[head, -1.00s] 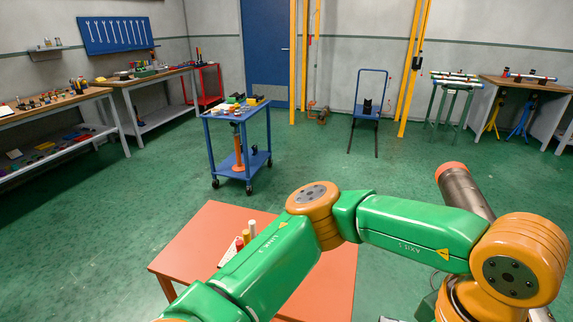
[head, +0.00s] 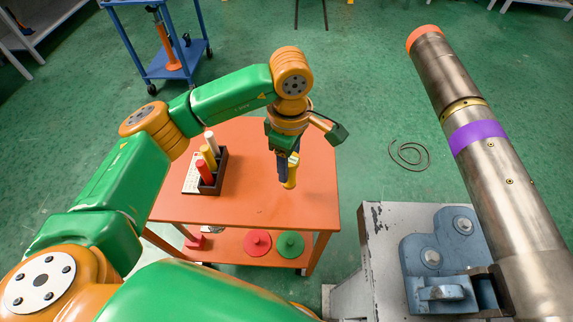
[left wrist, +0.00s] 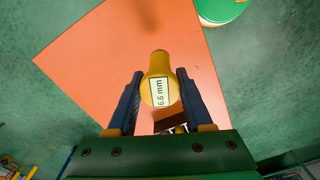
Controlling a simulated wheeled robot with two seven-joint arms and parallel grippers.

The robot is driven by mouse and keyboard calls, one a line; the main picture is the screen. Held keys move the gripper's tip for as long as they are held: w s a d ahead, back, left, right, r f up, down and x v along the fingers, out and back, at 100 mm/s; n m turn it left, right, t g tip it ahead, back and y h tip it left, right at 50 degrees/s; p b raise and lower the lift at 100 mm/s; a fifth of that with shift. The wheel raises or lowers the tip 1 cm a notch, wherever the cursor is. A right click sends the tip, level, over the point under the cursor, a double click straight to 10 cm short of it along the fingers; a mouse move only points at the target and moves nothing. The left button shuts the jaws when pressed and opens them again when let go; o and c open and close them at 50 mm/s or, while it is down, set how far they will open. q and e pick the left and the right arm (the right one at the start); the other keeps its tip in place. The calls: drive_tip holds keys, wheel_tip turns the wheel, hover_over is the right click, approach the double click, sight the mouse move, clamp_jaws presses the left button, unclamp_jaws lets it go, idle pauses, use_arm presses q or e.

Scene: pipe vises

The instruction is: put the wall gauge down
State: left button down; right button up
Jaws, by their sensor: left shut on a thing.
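The wall gauge (head: 291,175) is a yellow piece with a rounded end. In the left wrist view the gauge (left wrist: 160,68) shows a white label reading "6.6 mm". My left gripper (head: 287,166) points down and is shut on it; in the left wrist view the dark blue fingers (left wrist: 160,100) stand on both sides of it. The gauge is over the right part of the orange table (head: 255,200). I cannot tell how large the gap to the tabletop is. My right gripper is not in view.
A dark rack (head: 217,178) with red, yellow and white cylinders stands on the table's left part. Red (head: 257,243) and green (head: 290,244) discs lie on the lower shelf. A large steel pipe (head: 490,150) in a blue vise (head: 440,260) is at the right. The tabletop's front middle is clear.

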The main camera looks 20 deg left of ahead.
use_arm(q)
drive_tip(key=f, duration=0.1)
drive_tip(key=f+p, duration=0.1)
drive_tip(key=f, duration=0.1)
drive_tip(key=shift+w+a+f+p, duration=0.15)
drive_tip(key=shift+w+f+p, duration=0.15)
drive_tip(key=shift+f, duration=0.25)
drive_tip(key=shift+f+b, duration=0.2)
drive_tip(key=shift+b, duration=0.1)
drive_tip(key=shift+c, duration=1.6)
unclamp_jaws()
